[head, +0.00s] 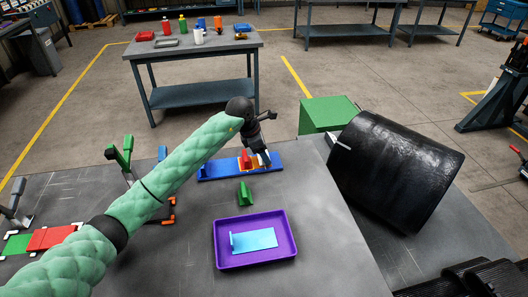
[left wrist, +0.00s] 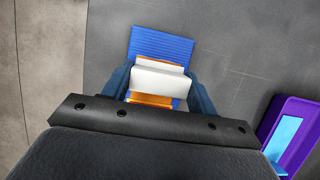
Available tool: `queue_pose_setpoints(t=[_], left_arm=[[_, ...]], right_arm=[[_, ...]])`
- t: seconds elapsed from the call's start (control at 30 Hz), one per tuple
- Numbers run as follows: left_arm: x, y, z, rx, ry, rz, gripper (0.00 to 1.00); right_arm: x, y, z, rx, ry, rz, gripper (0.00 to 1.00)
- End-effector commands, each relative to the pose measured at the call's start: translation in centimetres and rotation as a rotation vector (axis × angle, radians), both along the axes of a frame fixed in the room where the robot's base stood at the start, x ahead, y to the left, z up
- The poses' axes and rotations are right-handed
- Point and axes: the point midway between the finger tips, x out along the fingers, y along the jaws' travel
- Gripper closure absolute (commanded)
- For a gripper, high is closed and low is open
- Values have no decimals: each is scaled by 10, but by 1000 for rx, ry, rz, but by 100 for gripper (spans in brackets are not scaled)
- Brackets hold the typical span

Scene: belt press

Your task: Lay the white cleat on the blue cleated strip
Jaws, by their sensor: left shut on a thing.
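The blue cleated strip (head: 287,162) lies on the grey table in the head view, with red and orange pieces (head: 245,160) standing on it. Its ribbed surface also shows in the left wrist view (left wrist: 160,46). My left gripper (head: 259,160) is over the strip. In the left wrist view its two fingers (left wrist: 160,88) are shut on the white cleat (left wrist: 158,80). An orange piece (left wrist: 150,100) shows just below the cleat there. The gripper hides most of the cleat in the head view, and I cannot tell whether it touches the strip. My right gripper is not in view.
A purple tray (head: 222,262) holding a light blue piece (head: 254,240) stands in front of the strip. A green wedge (head: 245,193) is between them. A large black roller (head: 395,170) lies at the right. Red and green plates (head: 50,238) lie at the left.

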Motion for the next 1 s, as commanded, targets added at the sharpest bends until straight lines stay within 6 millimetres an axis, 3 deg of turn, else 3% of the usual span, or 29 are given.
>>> queue_pose_setpoints(t=[0.97, 1.0], left_arm=[[1, 3, -19, 3, 5, 5, 66], [1, 3, -19, 3, 5, 5, 36]], right_arm=[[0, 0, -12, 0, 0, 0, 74], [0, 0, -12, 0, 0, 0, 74]])
